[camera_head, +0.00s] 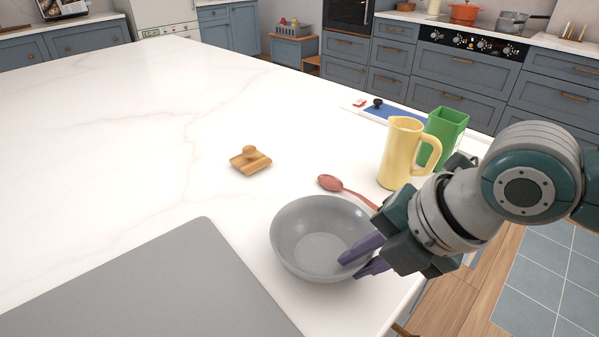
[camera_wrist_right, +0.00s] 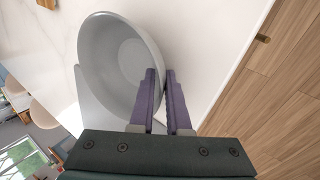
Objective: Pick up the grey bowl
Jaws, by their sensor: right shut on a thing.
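The grey bowl (camera_head: 312,238) is near the front right edge of the white counter in the head view. It also fills the upper left of the right wrist view (camera_wrist_right: 112,60). My right gripper (camera_head: 362,262) is shut on the bowl's right rim, with one purple finger inside the bowl and the other outside. In the right wrist view the two fingers (camera_wrist_right: 160,88) straddle the bowl's wall. The bowl looks about level; whether it touches the counter I cannot tell. My left gripper is in neither view.
A red spoon (camera_head: 345,188) lies just behind the bowl. A yellow pitcher (camera_head: 400,155) and a green container (camera_head: 446,128) stand farther back, near my right arm. A wooden block with a knob (camera_head: 250,161) and a grey mat (camera_head: 150,290) are left. Counter (camera_head: 110,150) at far left is clear.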

